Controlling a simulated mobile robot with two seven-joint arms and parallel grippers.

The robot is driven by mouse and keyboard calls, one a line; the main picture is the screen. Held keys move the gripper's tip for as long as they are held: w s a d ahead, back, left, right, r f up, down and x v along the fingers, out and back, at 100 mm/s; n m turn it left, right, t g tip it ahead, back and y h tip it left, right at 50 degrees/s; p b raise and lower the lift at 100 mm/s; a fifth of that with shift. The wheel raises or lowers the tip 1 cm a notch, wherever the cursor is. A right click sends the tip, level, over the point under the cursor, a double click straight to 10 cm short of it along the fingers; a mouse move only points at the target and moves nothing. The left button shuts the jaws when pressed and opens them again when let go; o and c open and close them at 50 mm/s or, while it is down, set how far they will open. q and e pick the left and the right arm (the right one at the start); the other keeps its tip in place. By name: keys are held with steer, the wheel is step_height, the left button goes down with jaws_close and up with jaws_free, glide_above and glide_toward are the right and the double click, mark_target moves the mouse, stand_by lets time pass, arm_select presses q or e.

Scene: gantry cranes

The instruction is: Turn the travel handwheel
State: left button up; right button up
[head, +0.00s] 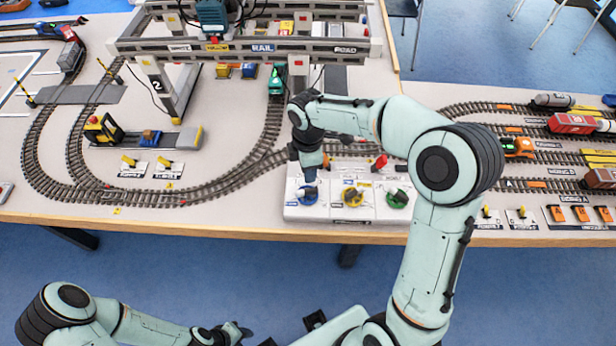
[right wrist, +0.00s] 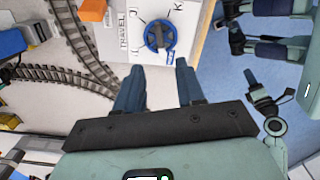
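The travel handwheel (right wrist: 159,36) is a blue wheel on a white panel, beside the printed word TRAVEL in the right wrist view. In the head view the blue wheel (head: 304,197) is at the left end of the control panel (head: 330,215), partly hidden by my right gripper. My right gripper (head: 309,174) points down over it. In the right wrist view its two blue fingers (right wrist: 158,72) are apart with nothing between them, and the wheel lies just beyond their tips. My left gripper (head: 234,333) is low at the bottom of the head view, away from the table; its fingers are unclear.
A yellow wheel (head: 352,197) and a green wheel (head: 397,198) sit to the right on the panel, with a red lever (head: 379,162) behind. The gantry crane (head: 250,47) stands behind over the tracks. The table's front edge (head: 200,229) is close to the panel.

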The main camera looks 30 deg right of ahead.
steer(key=shift+r, duration=1.75)
steer(key=shift+s+d, duration=0.1)
